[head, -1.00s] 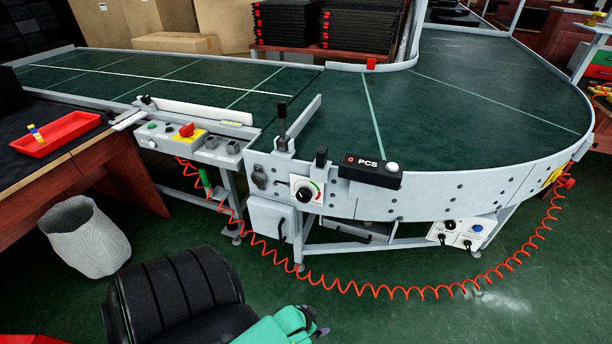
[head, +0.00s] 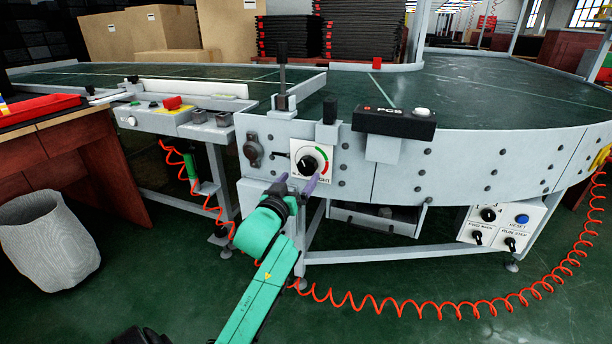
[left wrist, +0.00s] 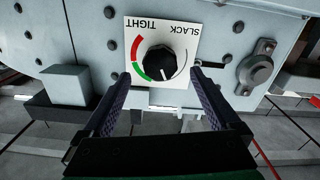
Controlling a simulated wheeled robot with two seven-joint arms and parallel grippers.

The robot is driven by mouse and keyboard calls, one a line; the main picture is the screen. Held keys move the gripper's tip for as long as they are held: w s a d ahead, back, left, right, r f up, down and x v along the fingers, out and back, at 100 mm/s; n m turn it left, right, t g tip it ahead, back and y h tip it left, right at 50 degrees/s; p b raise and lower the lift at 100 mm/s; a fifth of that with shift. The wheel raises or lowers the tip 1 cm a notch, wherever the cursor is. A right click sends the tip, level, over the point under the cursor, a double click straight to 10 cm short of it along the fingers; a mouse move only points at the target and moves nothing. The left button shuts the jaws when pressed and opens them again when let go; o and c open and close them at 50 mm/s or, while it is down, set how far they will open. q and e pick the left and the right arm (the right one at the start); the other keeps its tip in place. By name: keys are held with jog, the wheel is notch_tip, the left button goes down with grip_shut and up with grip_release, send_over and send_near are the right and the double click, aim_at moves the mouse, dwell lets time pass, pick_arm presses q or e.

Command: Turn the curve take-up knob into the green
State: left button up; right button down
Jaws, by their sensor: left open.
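The take-up knob (head: 308,164) is black and round, on a white dial plate (head: 325,151) on the conveyor's curved side. In the left wrist view the knob (left wrist: 160,62) shows upside down, with red and green arcs on the TIGHT side. A white mark at its lower edge appears to point outside the green arc. My left gripper (head: 296,182) is open in front of the plate, fingers just below the knob. In the left wrist view its two fingers (left wrist: 160,84) stand wide apart on either side of the knob, gripping nothing. My right gripper is out of view.
A black PCS box (head: 393,122) juts out right of the dial. A round dark fitting (head: 253,151) and an upright black lever (head: 282,70) are left of it. A red coiled cable (head: 400,305) hangs below. A bin (head: 48,238) stands at the left.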

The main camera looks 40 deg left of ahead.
aim_at(306, 169)
pick_arm(q)
jog(key=b+x, duration=0.1)
jog(key=x, duration=0.5)
jog(key=shift+w, duration=0.1)
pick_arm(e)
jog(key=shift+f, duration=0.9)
pick_arm(q)
jog(key=shift+c, duration=0.3)
jog(key=c, duration=1.3)
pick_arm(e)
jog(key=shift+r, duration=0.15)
